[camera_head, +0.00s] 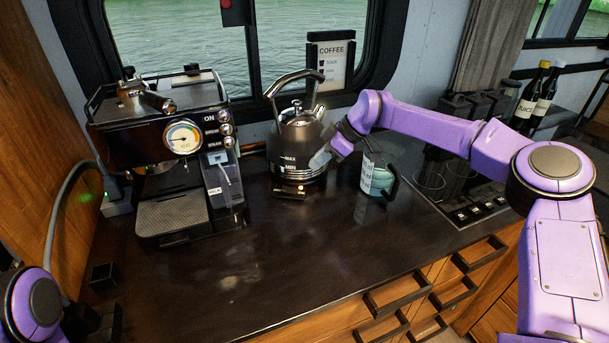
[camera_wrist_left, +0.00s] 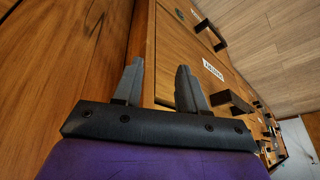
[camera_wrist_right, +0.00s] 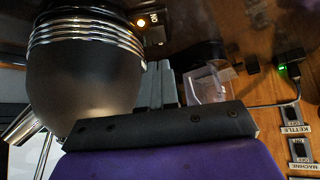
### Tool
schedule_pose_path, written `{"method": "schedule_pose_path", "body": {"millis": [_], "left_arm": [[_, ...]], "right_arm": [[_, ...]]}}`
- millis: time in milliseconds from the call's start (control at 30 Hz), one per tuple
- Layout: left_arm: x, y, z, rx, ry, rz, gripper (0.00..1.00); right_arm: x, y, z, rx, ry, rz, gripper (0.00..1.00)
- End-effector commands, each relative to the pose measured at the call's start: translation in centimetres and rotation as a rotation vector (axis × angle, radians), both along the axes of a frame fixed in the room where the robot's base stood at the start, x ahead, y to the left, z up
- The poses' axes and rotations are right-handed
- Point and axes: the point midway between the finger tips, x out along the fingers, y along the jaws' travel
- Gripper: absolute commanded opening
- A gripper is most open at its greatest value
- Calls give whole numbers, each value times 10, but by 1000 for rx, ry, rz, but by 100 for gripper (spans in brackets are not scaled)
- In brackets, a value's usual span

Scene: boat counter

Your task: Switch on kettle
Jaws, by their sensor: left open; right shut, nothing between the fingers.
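The dark kettle (camera_head: 298,150) with a metal handle stands upright on the counter before the window. My left gripper (camera_wrist_left: 158,85) is open and empty, low near wooden drawer fronts.
A coffee machine (camera_head: 165,135) stands left of the kettle. Wall switches labelled KETTLE (camera_wrist_right: 293,113) and MACHINE (camera_wrist_right: 299,148) and a green-lit plug (camera_wrist_right: 288,65) show at right. The front counter (camera_head: 260,260) is clear.

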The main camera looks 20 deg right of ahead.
Motion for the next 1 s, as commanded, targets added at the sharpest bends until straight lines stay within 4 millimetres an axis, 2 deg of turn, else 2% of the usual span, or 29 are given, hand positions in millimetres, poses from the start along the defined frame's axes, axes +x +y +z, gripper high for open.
{"method": "schedule_pose_path", "body": {"millis": [33, 100, 300, 1000], "left_arm": [[0, 0, -8, 0, 0, 0, 41], [0, 0, -12, 0, 0, 0, 41], [0, 0, -16, 0, 0, 0, 41], [1, 0, -15, 0, -1, 0, 41]], "right_arm": [[-4, -8, 3, 1, -4, -2, 0], [-9, -17, 12, 1, -2, -2, 0], [-18, -32, 27, 0, -1, -1, 0], [-20, -34, 29, -1, 1, -1, 0]]}}
